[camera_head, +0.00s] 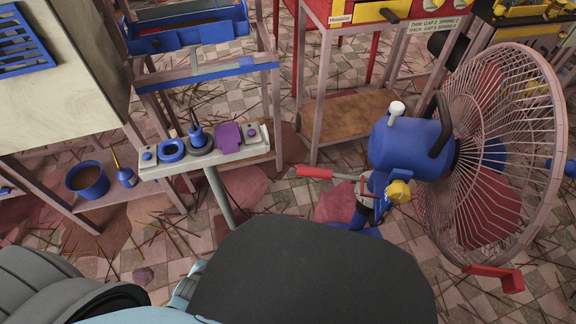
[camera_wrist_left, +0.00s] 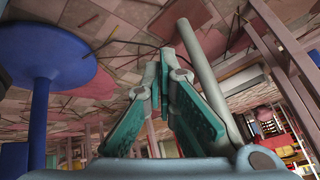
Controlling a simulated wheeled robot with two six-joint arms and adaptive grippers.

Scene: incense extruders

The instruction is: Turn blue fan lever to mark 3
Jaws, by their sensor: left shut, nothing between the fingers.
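The blue fan (camera_head: 410,148) stands at the right in the head view, with a wire cage and a blue motor housing. A lever with a red grip (camera_head: 315,172) sticks out to the left below the housing, near a yellow knob (camera_head: 398,192). I cannot make out mark numbers there. My left gripper (camera_wrist_left: 160,62) is shut and empty in the left wrist view, its teal-padded fingers meeting at the tips. A blue disc on a blue post, perhaps the fan's base (camera_wrist_left: 45,55), is left of it and apart. My right gripper is not in view.
A narrow tray (camera_head: 205,158) on a grey post (camera_head: 220,195) holds blue, grey and purple parts. A wooden rack with a blue bin (camera_head: 185,38) stands behind. A blue pot (camera_head: 87,180) sits on the left shelf. Sticks litter the floor.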

